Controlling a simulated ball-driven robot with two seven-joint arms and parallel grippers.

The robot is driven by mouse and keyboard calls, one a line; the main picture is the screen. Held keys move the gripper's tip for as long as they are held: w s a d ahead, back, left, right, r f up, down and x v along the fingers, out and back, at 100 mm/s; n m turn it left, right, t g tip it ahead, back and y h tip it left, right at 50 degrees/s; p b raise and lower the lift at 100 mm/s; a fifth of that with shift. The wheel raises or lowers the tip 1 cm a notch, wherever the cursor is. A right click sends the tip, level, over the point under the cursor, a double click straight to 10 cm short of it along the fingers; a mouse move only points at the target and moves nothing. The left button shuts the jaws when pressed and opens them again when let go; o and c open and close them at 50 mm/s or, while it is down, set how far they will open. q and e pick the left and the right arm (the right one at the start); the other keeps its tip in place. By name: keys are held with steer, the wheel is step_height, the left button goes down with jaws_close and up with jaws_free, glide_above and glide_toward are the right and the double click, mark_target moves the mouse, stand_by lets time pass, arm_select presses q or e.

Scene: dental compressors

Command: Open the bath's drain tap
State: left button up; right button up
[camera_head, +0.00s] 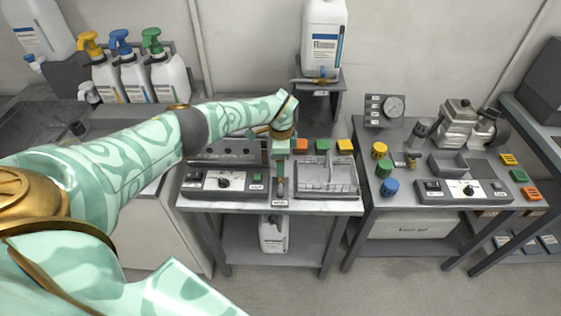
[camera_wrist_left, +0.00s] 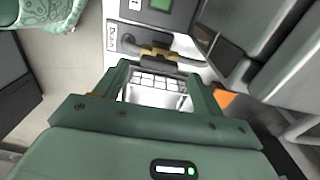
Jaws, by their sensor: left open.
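The bath, a grey unit with a control panel (camera_head: 225,182), stands on the middle table in the head view. Its drain label (camera_head: 281,203) is at the table's front edge. In the left wrist view the drain label (camera_wrist_left: 112,37) lies beside a dark lever with a round end (camera_wrist_left: 129,42) and a brass tap body (camera_wrist_left: 158,53). My left gripper (camera_head: 280,183) points down over the tap area and hides much of it in the head view. In the wrist view the gripper (camera_wrist_left: 155,82) is open, with the brass part just beyond its fingertips. Contact cannot be told.
A wire-divided tray (camera_head: 327,178) sits right of the gripper. A white jug (camera_head: 324,38) is on a raised stand behind. Another container (camera_head: 273,234) sits on the shelf below. Spray bottles (camera_head: 130,75) stand back left.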

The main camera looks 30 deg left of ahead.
arm_select(q)
step_height(320, 180, up, 14)
steer(key=p, duration=0.3)
